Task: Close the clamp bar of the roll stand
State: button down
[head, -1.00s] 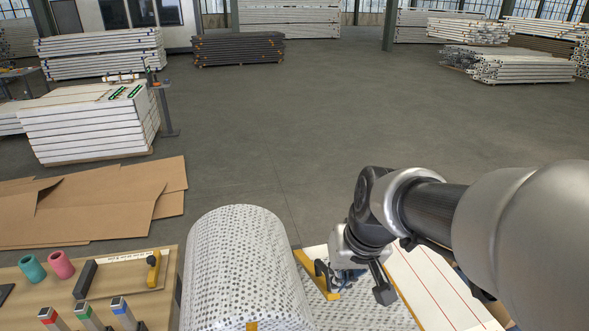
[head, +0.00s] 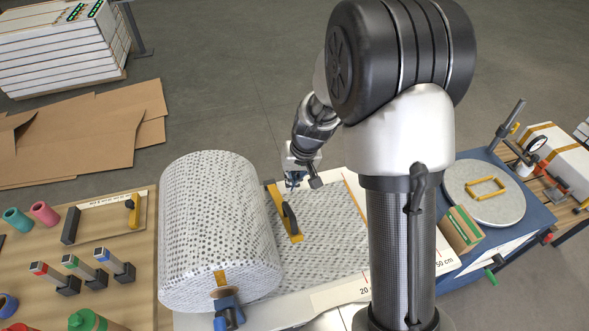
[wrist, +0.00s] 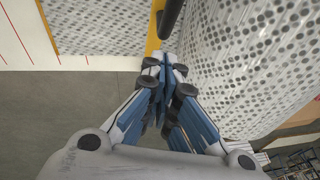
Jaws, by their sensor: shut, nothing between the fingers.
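The roll stand carries a large roll of dotted white wrap (head: 215,235), and a dotted sheet (head: 325,235) lies flat to its right. A yellow bar with a black handle (head: 290,218), which looks like the clamp bar, lies between roll and sheet; I cannot tell whether it is fully down. My gripper (head: 303,182) is above the far end of the bar, slightly to its right. In the wrist view my gripper's fingers (wrist: 166,62) are together and empty, close to the yellow bar (wrist: 155,38) and its black handle (wrist: 171,16). Whether they touch is unclear.
A blue bracket (head: 228,314) is at the roll's near end. A wooden board (head: 95,220) with markers and tools is on the left. A blue table with a round grey plate (head: 484,192) is on the right. Open floor and cardboard (head: 90,125) lie beyond.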

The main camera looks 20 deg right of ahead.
send_over(287, 204)
jog(key=s, duration=0.1)
jog(key=shift+d+f+b, duration=0.2)
jog(key=shift+f, duration=0.95)
jog(key=shift+d+f+b, duration=0.15)
jog(key=shift+f, duration=1)
